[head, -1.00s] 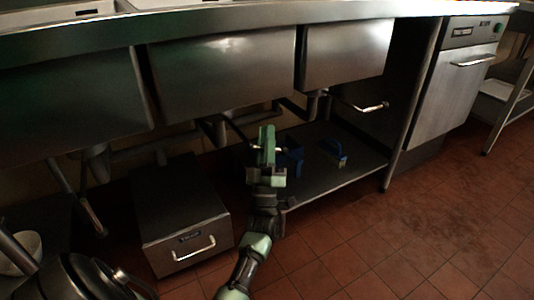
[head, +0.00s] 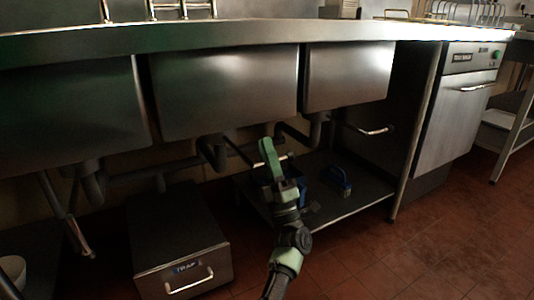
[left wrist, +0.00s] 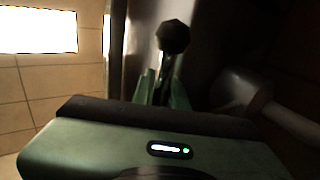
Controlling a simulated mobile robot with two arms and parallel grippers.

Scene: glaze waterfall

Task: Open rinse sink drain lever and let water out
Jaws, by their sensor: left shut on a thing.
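Under the middle steel sink (head: 225,95), a drain lever (head: 238,151) runs from the drain pipe (head: 212,152) toward the right. My left gripper (head: 268,152) is at the lever's outer end, below the sink's front. It is shut on the lever; the fingers hide part of the handle. In the left wrist view, the gripper fingers (left wrist: 161,88) stand around a dark rod with a dark knob (left wrist: 173,37), too dim to identify surely. Similar levers hang at the left sink (head: 76,232) and the right sink (head: 370,130). My right gripper is not in view.
A dark box labelled TRAP (head: 178,235) stands on the floor left of my arm. A table leg (head: 415,135) and steel appliance (head: 458,120) stand right. Tiled floor at right is clear.

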